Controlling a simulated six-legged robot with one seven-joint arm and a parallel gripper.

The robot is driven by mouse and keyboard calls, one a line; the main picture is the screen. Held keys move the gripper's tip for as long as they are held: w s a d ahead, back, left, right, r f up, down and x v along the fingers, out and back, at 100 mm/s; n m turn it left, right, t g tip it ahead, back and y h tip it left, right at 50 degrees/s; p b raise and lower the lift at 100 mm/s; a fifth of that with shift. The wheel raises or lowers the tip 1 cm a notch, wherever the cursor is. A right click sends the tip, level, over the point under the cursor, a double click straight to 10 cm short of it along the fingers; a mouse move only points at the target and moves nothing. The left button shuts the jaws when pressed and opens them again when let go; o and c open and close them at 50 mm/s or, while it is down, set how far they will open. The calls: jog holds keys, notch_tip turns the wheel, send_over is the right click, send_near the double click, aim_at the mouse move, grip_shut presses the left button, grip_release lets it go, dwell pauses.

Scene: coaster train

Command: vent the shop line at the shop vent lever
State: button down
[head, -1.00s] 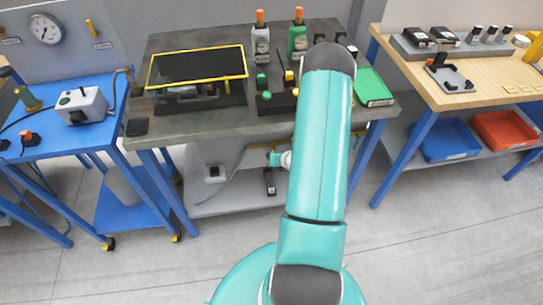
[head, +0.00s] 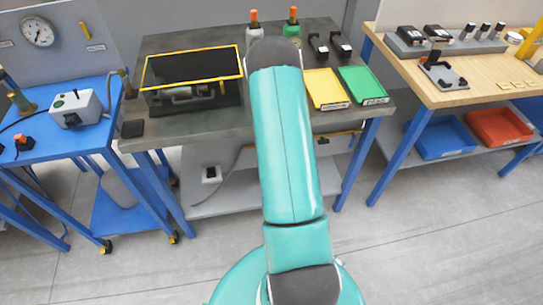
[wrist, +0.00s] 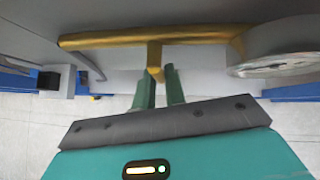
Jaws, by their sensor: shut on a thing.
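A yellow bar with a short stem (wrist: 155,56) crosses the upper part of the wrist view; I take it to be the shop vent lever. My gripper (wrist: 160,76) has its two green fingers at the lower end of this stem and is shut on it. The fingers partly hide the grip. In the head view a small piece of yellow bar (head: 343,133) shows under the front edge of the grey bench, right of my arm. My gripper is hidden behind my arm in that view.
A round metal part (wrist: 275,62) sits close to the right in the wrist view. The grey bench (head: 200,128) holds a yellow-framed box (head: 192,90), a yellow tray (head: 326,88) and a green tray (head: 362,84). A blue bench (head: 50,140) stands left, a wooden one (head: 450,95) right.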

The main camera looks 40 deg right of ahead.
jog(key=c, duration=1.5)
grip_release()
jog(key=shift+o, duration=0.2)
jog(key=shift+s+r, duration=0.1)
jog(key=s+a, duration=0.5)
jog(key=s, duration=0.6)
jog(key=shift+s+r, duration=0.3)
jog(key=shift+r, duration=0.05)
jog(key=shift+a, duration=0.1)
